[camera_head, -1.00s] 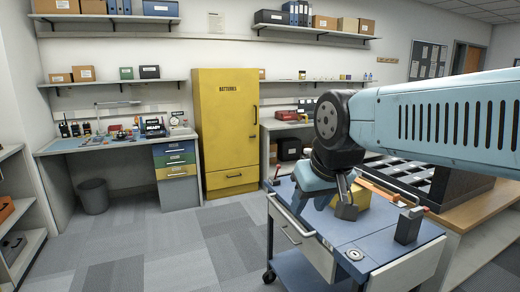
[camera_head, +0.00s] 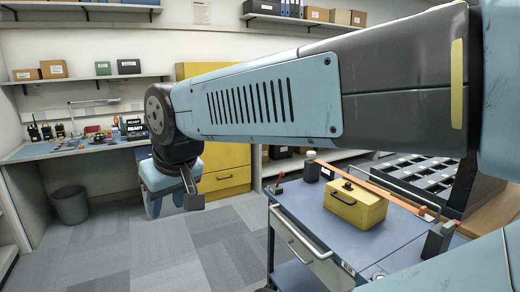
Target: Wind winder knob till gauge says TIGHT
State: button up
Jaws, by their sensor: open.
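My gripper (camera_head: 172,205) hangs in the air at the middle left, pointing down, open with nothing between its fingers. It is in front of the yellow cabinet (camera_head: 230,165) and the bench's right end, and left of the blue trolley. I cannot make out a winder knob. No gauge reading can be read. The bench (camera_head: 65,151) at the back left holds small devices, including dark boxes with READY labels (camera_head: 134,124). My arm hides the bench's right end and much of the cabinet.
A blue-topped trolley (camera_head: 318,208) stands at the right with a yellow handled box (camera_head: 354,204) on it. A black slotted tray (camera_head: 425,180) lies behind it. A grey bin (camera_head: 70,205) stands under the bench. The carpet between bench and trolley is clear.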

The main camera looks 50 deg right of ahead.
aim_at(310, 154)
jog(key=z, duration=0.15)
jog(key=i, duration=1.1)
jog(key=z, duration=0.6)
jog(key=i, duration=0.3)
jog(key=z, duration=0.4)
jog(key=k, duration=0.85)
jog(key=z, duration=0.2)
jog(key=i, duration=0.9)
jog(key=u, duration=0.15)
